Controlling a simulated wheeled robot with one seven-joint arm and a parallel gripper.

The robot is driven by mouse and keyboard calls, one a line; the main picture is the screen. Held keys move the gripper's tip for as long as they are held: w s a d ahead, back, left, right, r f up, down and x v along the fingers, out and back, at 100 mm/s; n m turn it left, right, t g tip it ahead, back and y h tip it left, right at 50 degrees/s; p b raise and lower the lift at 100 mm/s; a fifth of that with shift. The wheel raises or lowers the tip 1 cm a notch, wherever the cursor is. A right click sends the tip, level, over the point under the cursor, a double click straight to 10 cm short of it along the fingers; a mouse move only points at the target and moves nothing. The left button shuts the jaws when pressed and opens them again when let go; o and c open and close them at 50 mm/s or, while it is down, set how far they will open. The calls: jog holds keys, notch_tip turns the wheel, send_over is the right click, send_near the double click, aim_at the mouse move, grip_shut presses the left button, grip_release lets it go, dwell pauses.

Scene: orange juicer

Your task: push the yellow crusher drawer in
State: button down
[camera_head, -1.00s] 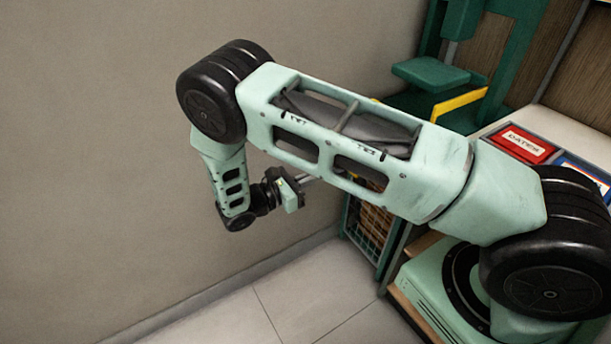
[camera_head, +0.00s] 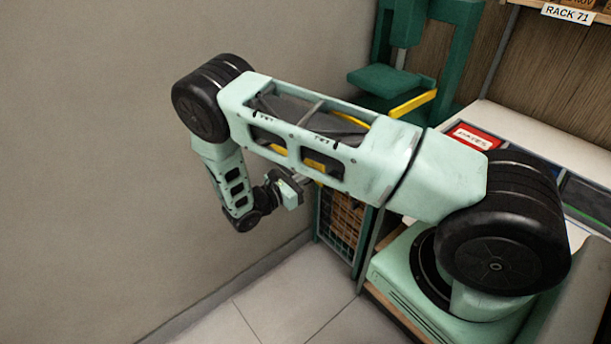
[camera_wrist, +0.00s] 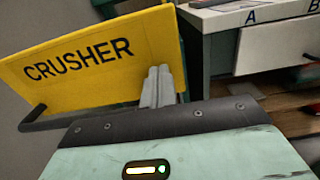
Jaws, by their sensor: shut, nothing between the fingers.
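The yellow crusher drawer (camera_wrist: 105,60) fills the upper left of the wrist view, its front lettered CRUSHER and tilted in the picture. A dark bar handle (camera_wrist: 32,115) runs along its lower edge, partly hidden by my wrist. In the head view, yellow parts (camera_head: 412,103) show beside and through my arm, which hides most of the drawer. My gripper (camera_wrist: 158,72) is shut and empty, its fingertips in front of the drawer's right part. I cannot tell whether they touch it. In the head view my gripper (camera_head: 303,182) is beneath my forearm, near the drawer.
The green crusher frame (camera_head: 385,75) stands at the back beside the wall. A white worktop (camera_head: 540,130) with a red DATES bin (camera_head: 478,137) is at right. A wire crate (camera_head: 340,225) stands low behind my arm. Tiled floor at front is clear.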

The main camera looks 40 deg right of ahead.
jog(key=d+b, duration=0.1)
jog(key=d, duration=0.7)
jog(key=d+b, duration=0.1)
jog(key=d, duration=0.8)
jog(key=w+d+b, duration=0.1)
jog(key=d, duration=0.7)
jog(key=shift+d, duration=0.55)
jog(key=shift+d+r+b, duration=0.15)
jog(key=shift+d+b, duration=0.05)
jog(key=shift+b, duration=0.1)
jog(key=shift+a, duration=0.2)
jog(key=a, duration=0.4)
jog(key=a+b, duration=0.1)
jog(key=a, duration=0.4)
jog(key=a+b, duration=0.1)
jog(key=a, duration=0.4)
jog(key=shift+s+a, duration=0.1)
jog(key=shift+s, duration=0.2)
